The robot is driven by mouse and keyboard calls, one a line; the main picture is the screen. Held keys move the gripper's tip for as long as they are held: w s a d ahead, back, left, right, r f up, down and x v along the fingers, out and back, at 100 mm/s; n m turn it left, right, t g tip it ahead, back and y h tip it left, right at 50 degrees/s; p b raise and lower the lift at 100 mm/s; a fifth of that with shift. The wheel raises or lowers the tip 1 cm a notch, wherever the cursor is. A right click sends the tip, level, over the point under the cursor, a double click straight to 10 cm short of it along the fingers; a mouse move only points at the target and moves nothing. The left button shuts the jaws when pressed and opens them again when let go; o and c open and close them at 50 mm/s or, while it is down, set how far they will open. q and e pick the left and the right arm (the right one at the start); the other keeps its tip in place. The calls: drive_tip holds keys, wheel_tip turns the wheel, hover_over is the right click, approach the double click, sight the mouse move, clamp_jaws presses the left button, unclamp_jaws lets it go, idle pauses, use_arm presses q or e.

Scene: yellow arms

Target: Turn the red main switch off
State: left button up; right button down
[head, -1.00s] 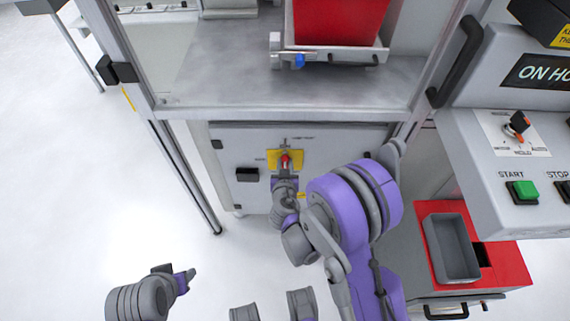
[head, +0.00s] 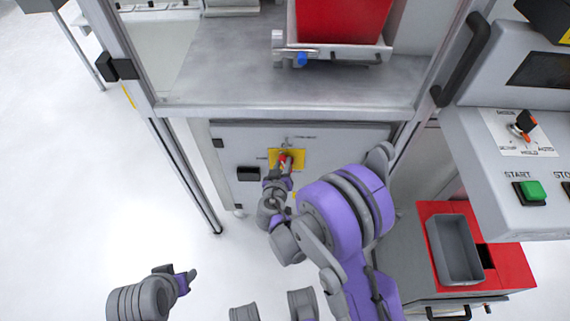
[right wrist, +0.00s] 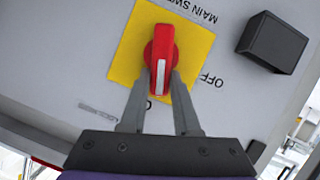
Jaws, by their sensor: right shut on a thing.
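The red main switch (head: 284,160) is a rotary knob on a yellow plate (head: 300,157) on the grey cabinet front. In the right wrist view the red knob (right wrist: 161,55) sits on its yellow plate (right wrist: 127,50), with "OFF" lettering beside the plate. My right gripper (head: 283,172) is shut on the knob; in the right wrist view its two fingers (right wrist: 161,84) lie on either side of the handle. The handle is tilted in the head view. My left gripper (head: 190,275) is away at lower left, touching nothing visible; its finger gap is unclear.
A black box-shaped part (head: 248,174) sticks out of the cabinet front, left of the switch. A control panel (head: 475,140) with a green START button (head: 531,191) and a dark display (head: 545,69) stands right. A red cabinet with a grey tray (head: 432,235) is below it. Floor is clear left.

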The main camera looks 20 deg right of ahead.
drive_tip(key=shift+w+a+f+n+t+h+b, duration=0.1)
drive_tip(key=shift+a+f+n+t+h+b, duration=0.3)
drive_tip(key=shift+n+h+b, duration=0.9)
drive_tip(key=shift+w+a+f+n+t+h+b, duration=0.1)
drive_tip(key=shift+a+f+n+h+b, duration=0.45)
drive_tip(key=shift+n+b, duration=1.35)
drive_tip(key=shift+w+a+f+n+t+h+b, duration=0.15)
drive_tip(key=shift+f+n+h+b, duration=0.75)
drive_tip(key=shift+n, duration=1.2)
drive_tip(key=shift+r, duration=0.2)
drive_tip(key=c, duration=0.6)
unclamp_jaws()
drive_tip(key=shift+c, duration=0.2)
drive_tip(key=shift+s+a, duration=0.1)
